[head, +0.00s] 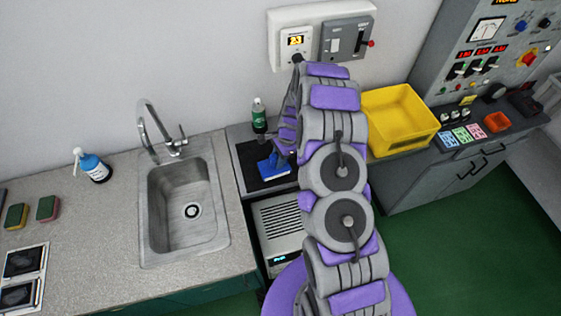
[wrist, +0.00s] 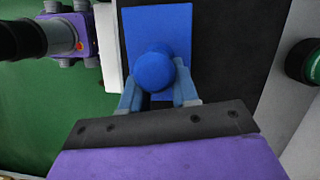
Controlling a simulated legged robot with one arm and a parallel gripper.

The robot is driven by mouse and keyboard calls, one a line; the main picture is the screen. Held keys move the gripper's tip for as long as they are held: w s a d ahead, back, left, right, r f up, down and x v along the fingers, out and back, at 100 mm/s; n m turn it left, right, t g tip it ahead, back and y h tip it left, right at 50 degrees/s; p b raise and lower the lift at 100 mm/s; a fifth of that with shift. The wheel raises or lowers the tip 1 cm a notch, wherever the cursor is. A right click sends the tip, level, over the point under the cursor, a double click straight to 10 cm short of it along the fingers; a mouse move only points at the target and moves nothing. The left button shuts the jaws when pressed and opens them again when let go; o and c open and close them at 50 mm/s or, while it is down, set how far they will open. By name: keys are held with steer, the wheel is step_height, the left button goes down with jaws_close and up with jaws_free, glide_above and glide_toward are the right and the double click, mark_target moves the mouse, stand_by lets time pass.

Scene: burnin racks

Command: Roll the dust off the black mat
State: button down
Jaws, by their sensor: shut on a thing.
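The black mat (head: 247,172) lies on a low surface between the sink counter and my arm. It also shows in the wrist view (wrist: 232,60) as a dark sheet. A blue roller tool (head: 270,168) is over the mat. In the wrist view the tool (wrist: 155,30) has a flat blue rectangular part and a round blue knob. My gripper (wrist: 158,95) is shut on the tool, its fingers on either side near the knob. Whether the tool touches the mat is unclear. My arm hides the mat's right part in the head view. No dust can be made out.
A green bottle (head: 259,116) stands behind the mat. The sink (head: 185,210) and tap are to the left, with a blue bottle (head: 93,167) beyond. A yellow bin (head: 400,118) stands right of my arm. A grey unit (head: 281,232) is below the mat.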

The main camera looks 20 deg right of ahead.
steer(key=shift+w+r+p, duration=0.1)
steer(key=shift+w+p, duration=0.3)
steer(key=shift+w, duration=5.2)
steer(key=shift+r, duration=0.1)
steer(key=shift+r+p, duration=0.85)
steer(key=shift+r, duration=2.05)
steer(key=shift+r, duration=0.1)
step_height(320, 180, up, 3)
steer(key=shift+f+p, duration=0.1)
steer(key=shift+p, duration=0.4)
